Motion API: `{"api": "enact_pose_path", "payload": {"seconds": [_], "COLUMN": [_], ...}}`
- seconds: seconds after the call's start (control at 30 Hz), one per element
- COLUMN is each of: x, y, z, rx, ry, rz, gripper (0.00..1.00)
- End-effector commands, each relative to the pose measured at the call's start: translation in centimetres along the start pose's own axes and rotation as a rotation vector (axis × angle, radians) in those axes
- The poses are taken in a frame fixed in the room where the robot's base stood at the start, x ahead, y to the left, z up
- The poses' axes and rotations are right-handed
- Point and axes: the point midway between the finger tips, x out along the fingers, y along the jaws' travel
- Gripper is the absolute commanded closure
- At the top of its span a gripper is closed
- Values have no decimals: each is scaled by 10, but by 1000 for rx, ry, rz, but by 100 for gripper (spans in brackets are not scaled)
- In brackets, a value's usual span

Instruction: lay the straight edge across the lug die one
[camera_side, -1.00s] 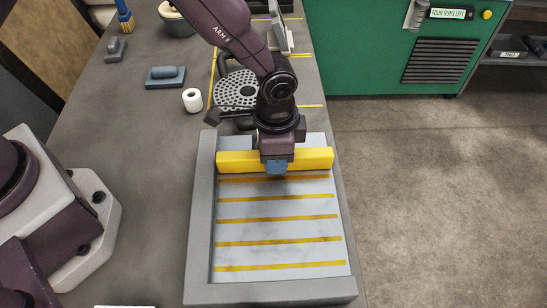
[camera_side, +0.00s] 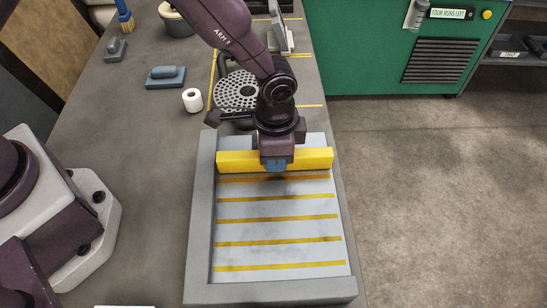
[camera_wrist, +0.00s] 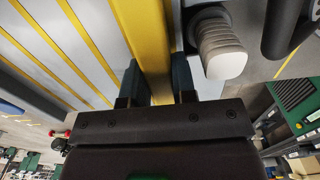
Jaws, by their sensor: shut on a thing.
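The straight edge is a long yellow bar (camera_side: 235,161), and it lies level across the far end of a grey tray (camera_side: 202,220). My gripper (camera_side: 276,164) is shut on it near its middle, with blue fingertips. In the wrist view the bar (camera_wrist: 145,40) runs between the two fingers of my gripper (camera_wrist: 157,82). A soft shadow lies on the tray floor under the bar. A grey disc full of holes (camera_side: 236,88), which looks like a die, lies beyond the tray, partly hidden by my arm. I cannot tell whether it is lug die one.
The tray floor has several yellow stripes (camera_side: 278,218). A white roll (camera_side: 192,100) and a blue-grey block with a handle (camera_side: 165,77) stand left of the die. A pale ribbed knob (camera_wrist: 220,45) is close to my gripper in the wrist view. A green cabinet (camera_side: 370,45) stands at the back right.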

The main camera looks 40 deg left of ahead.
Motion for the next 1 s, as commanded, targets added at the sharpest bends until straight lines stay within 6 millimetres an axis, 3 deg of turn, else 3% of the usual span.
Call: {"api": "enact_pose_path", "payload": {"seconds": [1.0], "x": [-44], "y": [0], "z": [-1], "rx": [0], "ry": [4], "rz": [-1], "gripper": [100]}}
